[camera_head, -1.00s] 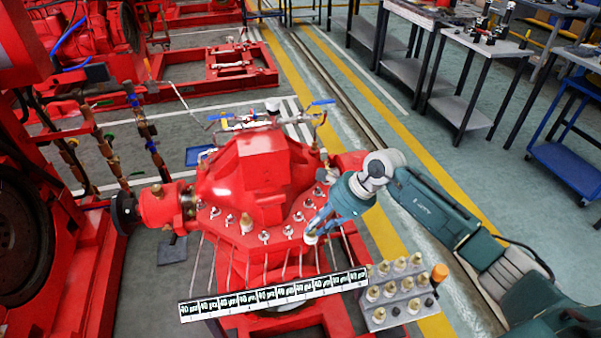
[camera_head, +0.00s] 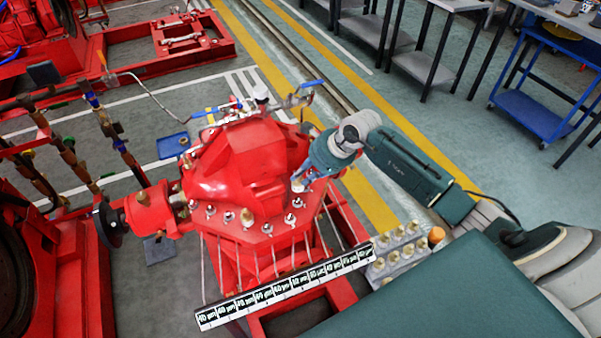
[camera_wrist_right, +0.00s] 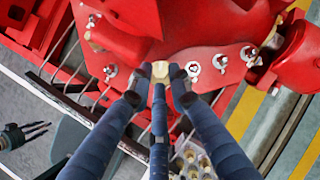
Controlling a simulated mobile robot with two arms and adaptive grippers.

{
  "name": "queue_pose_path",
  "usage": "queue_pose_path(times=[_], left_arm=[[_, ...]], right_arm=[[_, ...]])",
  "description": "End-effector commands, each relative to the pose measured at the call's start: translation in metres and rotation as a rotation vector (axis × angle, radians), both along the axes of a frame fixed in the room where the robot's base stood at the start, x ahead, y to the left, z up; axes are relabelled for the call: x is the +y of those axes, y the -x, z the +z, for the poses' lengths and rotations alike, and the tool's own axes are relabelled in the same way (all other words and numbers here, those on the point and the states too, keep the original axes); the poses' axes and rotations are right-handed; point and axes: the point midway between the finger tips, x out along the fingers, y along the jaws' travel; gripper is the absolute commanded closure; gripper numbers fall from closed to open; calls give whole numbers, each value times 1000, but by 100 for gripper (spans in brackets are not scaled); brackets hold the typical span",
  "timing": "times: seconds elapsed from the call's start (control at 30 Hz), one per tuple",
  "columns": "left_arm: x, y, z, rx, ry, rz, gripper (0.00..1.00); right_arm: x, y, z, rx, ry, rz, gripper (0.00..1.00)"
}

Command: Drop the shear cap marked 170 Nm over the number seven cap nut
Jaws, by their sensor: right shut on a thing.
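My right gripper (camera_head: 300,182) is shut on a pale shear cap (camera_head: 297,187) over the right part of the red housing's flange. In the right wrist view the cap (camera_wrist_right: 160,71) sits between the fingertips (camera_wrist_right: 160,80). I cannot read its marking, nor tell whether it touches a nut; whatever is under it is hidden. Bare cap nuts stand along the flange edge, such as one nut (camera_head: 290,218) in front of the gripper; others flank the cap in the wrist view, one to the right (camera_wrist_right: 194,69) and one to the left (camera_wrist_right: 110,71).
A brass-coloured cap (camera_head: 247,217) stands on the flange's front. A rack (camera_head: 378,277) with several pale caps and an orange-topped piece (camera_head: 436,236) is at right. A labelled strip (camera_head: 285,289) crosses in front. Pipes and a blue-handled valve (camera_head: 310,84) rise behind.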

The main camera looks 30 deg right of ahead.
Motion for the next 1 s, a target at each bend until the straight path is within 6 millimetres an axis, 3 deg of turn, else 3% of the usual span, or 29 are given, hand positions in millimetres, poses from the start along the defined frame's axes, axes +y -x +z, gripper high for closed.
queue_pose_path(times=[0.27, 0.7, 1.0], left_arm=[[0, -1, -13, -1, 0, 0, 60], [0, -1, -57, -1, 0, 0, 60], [0, -1, -61, -1, 0, 0, 60]], right_arm=[[-1, 0, -1, -44, 41, 57, 100], [-1, -1, -48, -41, 37, 53, 100], [0, -1, -52, -42, 36, 53, 100]])
